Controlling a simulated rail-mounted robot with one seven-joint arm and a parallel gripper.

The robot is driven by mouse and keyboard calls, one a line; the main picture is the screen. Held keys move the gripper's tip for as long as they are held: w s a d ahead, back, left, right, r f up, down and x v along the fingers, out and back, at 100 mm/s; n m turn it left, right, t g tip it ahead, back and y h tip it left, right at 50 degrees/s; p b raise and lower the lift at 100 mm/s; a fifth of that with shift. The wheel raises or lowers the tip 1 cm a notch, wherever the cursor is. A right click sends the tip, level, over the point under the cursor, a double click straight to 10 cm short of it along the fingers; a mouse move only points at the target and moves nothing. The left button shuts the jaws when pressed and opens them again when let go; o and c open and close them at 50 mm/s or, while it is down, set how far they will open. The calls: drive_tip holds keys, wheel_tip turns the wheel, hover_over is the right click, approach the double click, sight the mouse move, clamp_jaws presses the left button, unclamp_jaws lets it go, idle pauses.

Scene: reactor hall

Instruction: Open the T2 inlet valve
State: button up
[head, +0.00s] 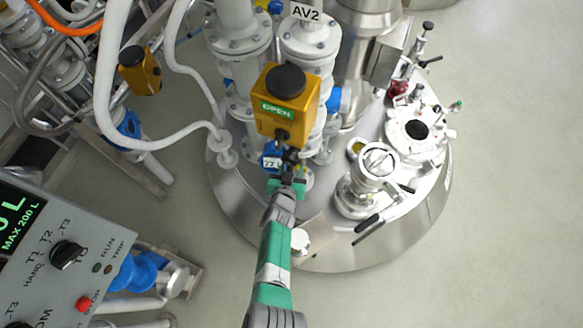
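My gripper (290,158) is at the end of my green and grey arm, in the middle of the head view, just below a yellow actuator box (297,128). This box has a black cap on top and a green plate reading "OPEN". The gripper's dark fingertips meet or overlap dark parts under the box. Whether they touch or hold anything cannot be told. A blue valve part with a small white tag (271,162) sits just left of the fingertips. The tag seems to start with T but is too small to read surely. Any handle there is hidden.
The steel vessel lid (235,195) carries white pipes, a sight-glass fitting (378,160) and a round port (416,129) at the right. An "AV2" label (305,12) is at the top. A control panel (35,255) stands lower left. Another yellow box (139,72) is upper left. Floor at right is clear.

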drive_tip(key=shift+s+a+r+p, duration=0.1)
drive_tip(key=shift+s+r+p, duration=0.15)
drive_tip(key=shift+p, duration=0.25)
drive_tip(key=p+v, duration=0.6)
drive_tip(key=v, duration=0.1)
drive_tip(key=shift+s+f, duration=0.1)
drive_tip(key=shift+f, duration=0.05)
